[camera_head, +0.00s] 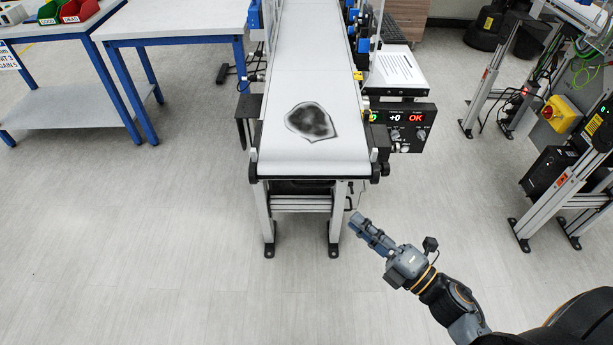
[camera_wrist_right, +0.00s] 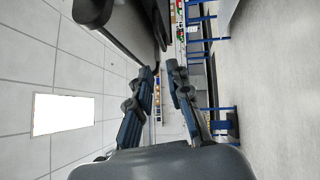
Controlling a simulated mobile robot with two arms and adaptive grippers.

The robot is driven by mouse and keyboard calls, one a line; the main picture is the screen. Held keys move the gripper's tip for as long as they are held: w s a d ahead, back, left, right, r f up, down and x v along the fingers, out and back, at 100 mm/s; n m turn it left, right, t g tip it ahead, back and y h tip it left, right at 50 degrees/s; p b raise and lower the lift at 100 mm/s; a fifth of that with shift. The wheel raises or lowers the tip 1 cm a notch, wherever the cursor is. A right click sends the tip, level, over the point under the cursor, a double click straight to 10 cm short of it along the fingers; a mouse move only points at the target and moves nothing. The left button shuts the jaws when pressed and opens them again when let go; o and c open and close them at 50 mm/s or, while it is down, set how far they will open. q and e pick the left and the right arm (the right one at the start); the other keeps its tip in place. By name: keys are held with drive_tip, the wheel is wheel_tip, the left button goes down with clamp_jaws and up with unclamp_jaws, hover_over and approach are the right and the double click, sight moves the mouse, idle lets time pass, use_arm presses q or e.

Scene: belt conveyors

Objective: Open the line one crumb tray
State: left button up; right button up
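The belt conveyor (camera_head: 315,80) runs away from me, with its near end facing me. Below that end, between the legs, a dark part (camera_head: 300,187) sits above grey crossbars (camera_head: 300,203). I cannot tell for sure whether this dark part is the crumb tray, or whether it is open. My right gripper (camera_head: 357,222) is in front of and to the right of the conveyor's near right leg, apart from it. In the right wrist view its two fingers (camera_wrist_right: 160,75) stand apart with nothing between them. My left gripper is not in view.
A dark patterned patch (camera_head: 310,121) lies on the belt. A control box (camera_head: 408,120) with lit displays is on the conveyor's right side. White-topped tables (camera_head: 175,20) stand at left, and another machine frame (camera_head: 540,205) at right. The floor in front is clear.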

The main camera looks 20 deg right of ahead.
sight(315, 184)
drive_tip(key=p+x, duration=0.3)
drive_tip(key=x, duration=1)
drive_tip(key=shift+w+a, duration=0.15)
drive_tip(key=shift+w, duration=0.25)
clamp_jaws()
